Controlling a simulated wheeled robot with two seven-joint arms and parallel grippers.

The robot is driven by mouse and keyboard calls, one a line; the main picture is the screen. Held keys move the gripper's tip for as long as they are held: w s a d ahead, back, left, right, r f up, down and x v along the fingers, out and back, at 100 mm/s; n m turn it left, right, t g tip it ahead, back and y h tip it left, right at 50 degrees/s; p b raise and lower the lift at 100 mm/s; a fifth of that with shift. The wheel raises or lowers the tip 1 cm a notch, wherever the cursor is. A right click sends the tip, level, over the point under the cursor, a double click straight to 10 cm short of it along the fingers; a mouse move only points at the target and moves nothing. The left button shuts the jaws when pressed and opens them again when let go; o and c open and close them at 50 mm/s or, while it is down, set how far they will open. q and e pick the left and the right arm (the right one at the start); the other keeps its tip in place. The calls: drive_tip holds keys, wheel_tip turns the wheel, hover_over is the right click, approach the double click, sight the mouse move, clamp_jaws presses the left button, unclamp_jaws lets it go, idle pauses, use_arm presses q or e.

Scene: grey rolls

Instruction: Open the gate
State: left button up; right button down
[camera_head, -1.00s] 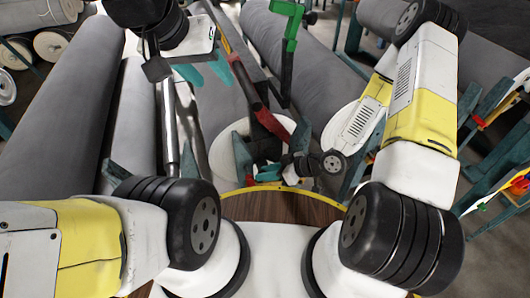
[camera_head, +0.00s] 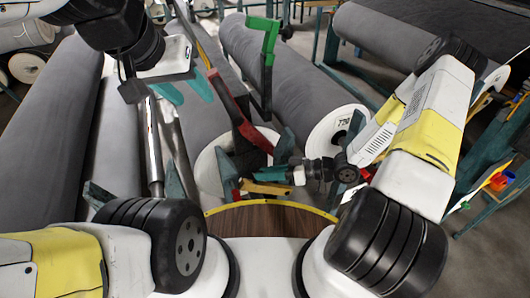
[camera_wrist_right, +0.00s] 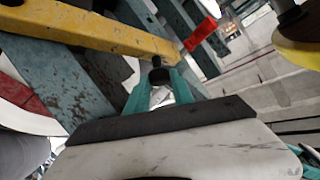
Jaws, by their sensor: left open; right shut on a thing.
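I cannot tell for sure which part is the gate. A yellow bar (camera_head: 264,188) lies low, just ahead of my base in the head view; in the right wrist view a yellow bar (camera_wrist_right: 95,30) crosses the upper left. My right gripper (camera_head: 275,175) is at the bar in the head view. In the right wrist view its teal fingers (camera_wrist_right: 162,84) are shut on a dark knob (camera_wrist_right: 158,73) at the bar's end. A red bar (camera_head: 236,115) and a green bracket (camera_head: 267,42) rise behind. My left gripper (camera_head: 187,92) is open and empty above the rolls.
Large grey rolls (camera_head: 290,70) lie ahead and to the left. A white roll end (camera_head: 338,126) is close beside my right forearm. Blue-green frame parts (camera_head: 487,150) stand at the right. Some floor (camera_head: 455,245) is free at the lower right.

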drive_tip(key=c, duration=1.1)
unclamp_jaws()
drive_tip(key=shift+c, duration=0.2)
drive_tip(key=v, duration=0.7)
drive_tip(key=shift+d+r, duration=0.2)
drive_tip(key=shift+d, duration=0.15)
drive_tip(key=shift+s, duration=0.1)
drive_tip(key=s+d+f, duration=0.1)
drive_tip(key=d, duration=0.8)
